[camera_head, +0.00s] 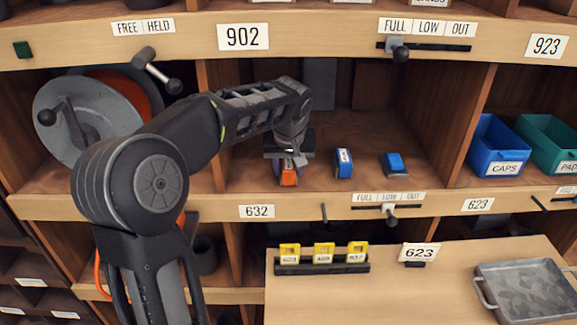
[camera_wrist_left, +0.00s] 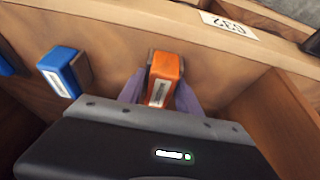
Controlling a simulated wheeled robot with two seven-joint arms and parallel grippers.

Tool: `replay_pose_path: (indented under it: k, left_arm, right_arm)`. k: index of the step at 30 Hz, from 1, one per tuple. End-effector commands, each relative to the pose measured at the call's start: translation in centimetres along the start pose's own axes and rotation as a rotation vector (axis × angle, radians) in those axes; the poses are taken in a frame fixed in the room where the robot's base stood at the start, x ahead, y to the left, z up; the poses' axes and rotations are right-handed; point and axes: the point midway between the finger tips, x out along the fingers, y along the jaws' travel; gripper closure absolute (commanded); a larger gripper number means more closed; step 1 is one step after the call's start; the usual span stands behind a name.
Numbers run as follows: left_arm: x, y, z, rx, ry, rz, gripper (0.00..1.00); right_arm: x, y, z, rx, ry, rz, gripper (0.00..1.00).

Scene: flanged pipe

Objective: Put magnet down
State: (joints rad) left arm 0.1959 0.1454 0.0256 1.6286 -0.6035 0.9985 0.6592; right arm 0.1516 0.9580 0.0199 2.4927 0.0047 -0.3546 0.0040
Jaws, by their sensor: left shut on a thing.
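The magnet appears to be the orange block with a white label (camera_head: 289,178), in the middle shelf compartment above the 632 tag. My left gripper (camera_head: 288,170) reaches in from above and is shut on this block. In the left wrist view the orange block (camera_wrist_left: 164,78) sits between the two purplish fingers (camera_wrist_left: 160,92). The block is at or just above the shelf floor; I cannot tell whether it touches. My right gripper is not in view.
A blue labelled block (camera_head: 343,163) and another blue block (camera_head: 393,164) stand to the right on the same shelf. A wooden divider (camera_wrist_left: 275,115) is close on one side. Below are yellow tags (camera_head: 324,250) in a black rack and a metal tray (camera_head: 525,290).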

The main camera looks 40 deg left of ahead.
Motion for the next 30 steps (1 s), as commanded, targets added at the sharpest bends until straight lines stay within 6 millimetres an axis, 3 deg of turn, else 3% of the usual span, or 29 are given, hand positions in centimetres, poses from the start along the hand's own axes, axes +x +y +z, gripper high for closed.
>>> replay_pose_path:
  k: [1,2,9,22,30]
  left_arm:
    - [0.2,0.0,0.1,0.000,0.002,0.001,1.00]
    - [0.3,0.0,0.1,0.000,0.000,0.000,0.59]
    - [0.2,0.0,0.1,0.000,0.000,0.000,0.39]
    - [-0.6,0.0,-0.1,0.000,0.002,0.001,0.38]
    - [-5.0,0.1,-0.1,0.000,0.005,0.002,0.38]
  right_arm:
    - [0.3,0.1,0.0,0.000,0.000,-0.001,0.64]
    - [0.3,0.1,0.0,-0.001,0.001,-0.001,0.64]
    - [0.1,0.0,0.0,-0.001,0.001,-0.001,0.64]
    - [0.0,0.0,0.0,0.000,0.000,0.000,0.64]
    - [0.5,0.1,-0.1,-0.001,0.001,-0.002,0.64]
